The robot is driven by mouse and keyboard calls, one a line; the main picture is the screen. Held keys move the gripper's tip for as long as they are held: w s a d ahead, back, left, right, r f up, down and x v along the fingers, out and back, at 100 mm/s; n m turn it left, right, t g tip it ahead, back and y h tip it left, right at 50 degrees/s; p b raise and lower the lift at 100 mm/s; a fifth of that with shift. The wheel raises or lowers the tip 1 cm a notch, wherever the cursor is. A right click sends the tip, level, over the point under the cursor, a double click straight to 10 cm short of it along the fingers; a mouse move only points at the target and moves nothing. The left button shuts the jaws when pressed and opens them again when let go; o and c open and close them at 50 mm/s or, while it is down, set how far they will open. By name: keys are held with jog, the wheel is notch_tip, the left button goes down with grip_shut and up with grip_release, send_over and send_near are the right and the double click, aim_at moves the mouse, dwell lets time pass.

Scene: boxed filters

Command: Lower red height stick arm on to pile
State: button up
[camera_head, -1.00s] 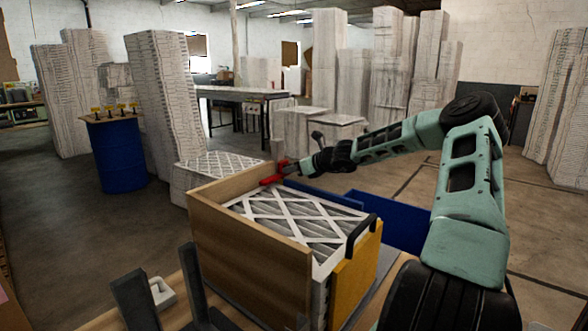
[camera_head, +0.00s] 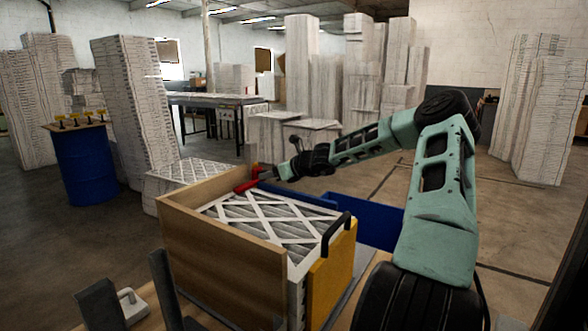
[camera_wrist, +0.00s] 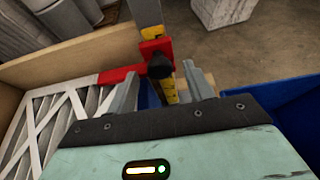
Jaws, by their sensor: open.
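The red height stick arm (camera_head: 246,186) lies low at the back edge of the pile of white lattice-faced filters (camera_head: 270,222). In the wrist view the red arm (camera_wrist: 120,75) reaches left from a red block on an upright post with a yellow scale (camera_wrist: 153,33). Whether the arm touches the top filter I cannot tell. My gripper (camera_head: 268,176) is at the post end of the red arm. In the wrist view my open gripper (camera_wrist: 160,88) has one finger on each side of a dark round knob (camera_wrist: 160,66) below the red block.
A wooden box (camera_head: 222,262) walls the pile at left and back. A yellow panel with a black handle (camera_head: 331,268) stands at its front right. A blue bin (camera_head: 368,222) lies right of the box. Tall filter stacks (camera_head: 135,105) and a blue barrel (camera_head: 85,165) stand behind.

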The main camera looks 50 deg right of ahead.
jog(key=v, duration=1.5)
jog(key=shift+s, duration=0.3)
jog(key=shift+r, duration=0.15)
